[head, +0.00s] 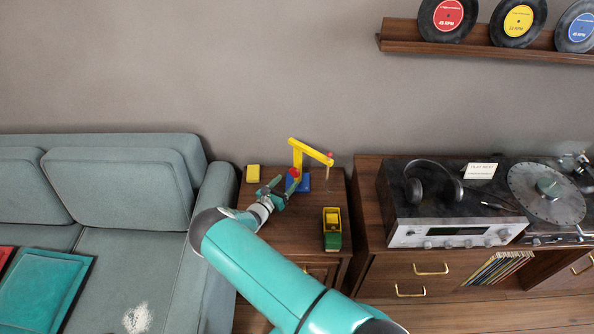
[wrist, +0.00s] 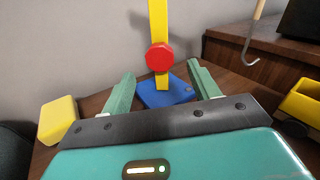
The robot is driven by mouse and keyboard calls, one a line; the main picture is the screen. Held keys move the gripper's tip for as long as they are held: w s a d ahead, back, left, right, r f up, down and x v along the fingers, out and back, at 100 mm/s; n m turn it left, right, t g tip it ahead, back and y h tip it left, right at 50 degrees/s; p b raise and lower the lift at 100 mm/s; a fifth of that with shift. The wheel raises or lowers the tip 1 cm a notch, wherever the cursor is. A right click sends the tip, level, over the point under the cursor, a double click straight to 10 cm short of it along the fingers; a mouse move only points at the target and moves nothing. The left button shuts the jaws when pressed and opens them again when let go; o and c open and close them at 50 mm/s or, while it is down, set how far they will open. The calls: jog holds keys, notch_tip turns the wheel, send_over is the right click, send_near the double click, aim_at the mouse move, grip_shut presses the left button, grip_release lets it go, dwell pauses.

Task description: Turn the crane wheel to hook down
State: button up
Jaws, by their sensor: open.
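A toy crane with a yellow post and boom (head: 311,150) stands on a blue base (head: 304,183) on the small wooden side table. Its red wheel (wrist: 160,57) is on the near face of the yellow post, and it also shows in the head view (head: 293,173). The crane's hook (wrist: 251,55) hangs on a line at the right, above the table. My gripper (wrist: 163,80) is open and empty. Its green fingers point at the crane, one on each side of the wheel, apart from it. In the head view my gripper (head: 281,184) is just left of the crane.
A yellow block (head: 253,173) lies at the table's back left. A yellow and green toy truck (head: 332,228) stands at the right, below the boom. A teal sofa (head: 120,180) borders the table on the left; a cabinet with a stereo (head: 455,236) is on the right.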

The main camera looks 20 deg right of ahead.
aim_at(293, 174)
jog(key=x, duration=0.8)
jog(key=shift+w+d, duration=0.25)
jog(key=shift+d, duration=0.05)
jog(key=c, duration=1)
jog(key=shift+o, duration=0.2)
